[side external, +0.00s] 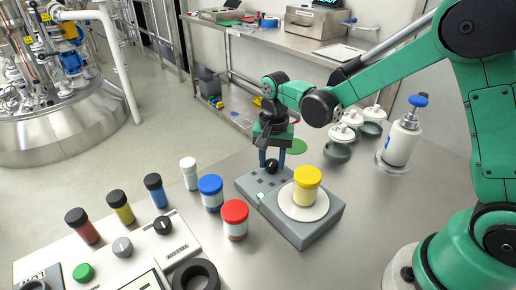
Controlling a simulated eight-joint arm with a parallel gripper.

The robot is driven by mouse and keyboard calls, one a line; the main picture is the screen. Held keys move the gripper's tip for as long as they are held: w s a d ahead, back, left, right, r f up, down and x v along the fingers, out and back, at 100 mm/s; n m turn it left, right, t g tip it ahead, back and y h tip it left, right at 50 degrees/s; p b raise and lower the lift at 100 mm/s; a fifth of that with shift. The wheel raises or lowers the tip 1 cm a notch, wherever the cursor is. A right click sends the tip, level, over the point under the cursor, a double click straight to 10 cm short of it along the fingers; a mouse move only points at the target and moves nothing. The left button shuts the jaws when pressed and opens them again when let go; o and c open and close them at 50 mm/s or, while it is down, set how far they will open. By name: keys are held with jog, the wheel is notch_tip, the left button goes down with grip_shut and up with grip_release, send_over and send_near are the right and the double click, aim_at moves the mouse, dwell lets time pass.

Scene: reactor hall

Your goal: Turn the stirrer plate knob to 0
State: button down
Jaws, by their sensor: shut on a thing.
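The grey stirrer plate (320,227) stands on the steel bench, with a round white top. A clear jar with a yellow lid (307,178) stands on that white top. The black stirrer plate knob (271,167) is at the far left end of the plate's panel. My gripper (272,160) points down from above with its dark fingers on either side of the knob, shut on it. The knob's pointer and scale are too small to read.
Jars with blue (210,192) and red (235,219) lids and a white bottle (189,173) stand left of the plate. A control box (130,262) with knobs and capped vials is at front left. A white dispenser bottle (401,140) stands at back right.

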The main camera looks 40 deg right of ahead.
aim_at(272, 162)
jog(key=n, duration=1.2)
jog(key=shift+n, duration=0.3)
dwell(0.4)
jog(key=shift+c, duration=2.3)
grip_release()
jog(key=shift+r, duration=2.8)
